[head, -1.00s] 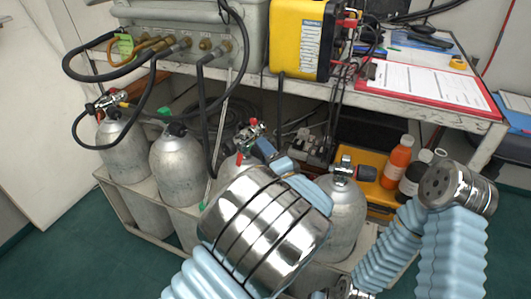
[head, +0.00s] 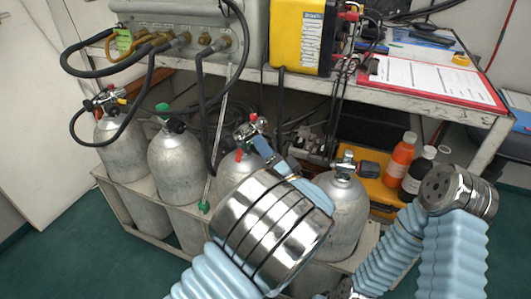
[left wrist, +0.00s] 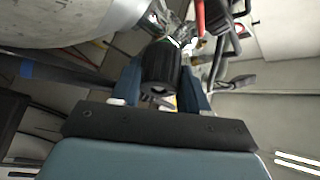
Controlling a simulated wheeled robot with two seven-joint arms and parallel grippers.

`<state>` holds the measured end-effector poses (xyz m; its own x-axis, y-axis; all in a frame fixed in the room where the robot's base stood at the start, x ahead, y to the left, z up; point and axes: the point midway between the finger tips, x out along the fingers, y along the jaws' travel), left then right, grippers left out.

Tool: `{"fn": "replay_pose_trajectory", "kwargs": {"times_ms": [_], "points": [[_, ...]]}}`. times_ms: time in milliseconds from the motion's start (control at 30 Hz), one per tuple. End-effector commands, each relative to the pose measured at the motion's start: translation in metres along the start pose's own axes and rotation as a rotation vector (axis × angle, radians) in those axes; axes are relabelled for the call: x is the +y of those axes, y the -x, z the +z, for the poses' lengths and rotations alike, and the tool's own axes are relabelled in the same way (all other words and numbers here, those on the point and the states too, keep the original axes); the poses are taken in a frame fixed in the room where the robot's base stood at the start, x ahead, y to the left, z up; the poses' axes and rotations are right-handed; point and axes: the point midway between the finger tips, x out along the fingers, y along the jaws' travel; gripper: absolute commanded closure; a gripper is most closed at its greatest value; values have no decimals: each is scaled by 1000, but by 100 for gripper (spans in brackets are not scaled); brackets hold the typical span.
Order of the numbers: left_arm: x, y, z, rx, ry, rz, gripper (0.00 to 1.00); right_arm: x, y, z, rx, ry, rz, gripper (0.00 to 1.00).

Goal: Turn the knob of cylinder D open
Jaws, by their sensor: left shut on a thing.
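Several grey cylinders stand in a rack. I cannot read letters on them, so I cannot tell which is D. My left gripper (head: 276,158) reaches to the valve (head: 250,132) of the third cylinder (head: 232,172) from the left. In the left wrist view a black ribbed knob (left wrist: 161,72) sits between the two blue fingers of my left gripper (left wrist: 166,85), which is shut on it. A red part (left wrist: 199,16) of the valve shows above it. My left wrist hides part of the third and rightmost cylinders (head: 340,215). My right gripper is not in view; only its arm shows at right.
The rightmost cylinder has a dark side knob (head: 369,170). A grey panel with hoses (head: 190,30), a yellow box (head: 300,38) and a red clipboard (head: 435,82) are on the bench above. Orange (head: 400,158) and dark (head: 417,172) bottles stand at right. Black hoses hang near the valves.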

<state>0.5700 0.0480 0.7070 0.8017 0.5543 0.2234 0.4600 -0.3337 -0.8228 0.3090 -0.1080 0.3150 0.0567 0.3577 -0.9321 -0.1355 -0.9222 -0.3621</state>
Motion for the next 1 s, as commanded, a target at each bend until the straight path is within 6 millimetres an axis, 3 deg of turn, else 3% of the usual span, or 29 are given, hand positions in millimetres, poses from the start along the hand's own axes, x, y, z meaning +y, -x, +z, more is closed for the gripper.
{"fn": "replay_pose_trajectory", "kwargs": {"times_ms": [333,833,867,1000], "points": [[1,1,0,6,125,-59,86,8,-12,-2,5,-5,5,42],[0,0,0,7,144,-68,86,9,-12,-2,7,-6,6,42],[0,0,0,7,144,-68,53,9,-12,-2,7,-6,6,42],[0,0,0,6,143,-69,31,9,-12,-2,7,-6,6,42]]}}
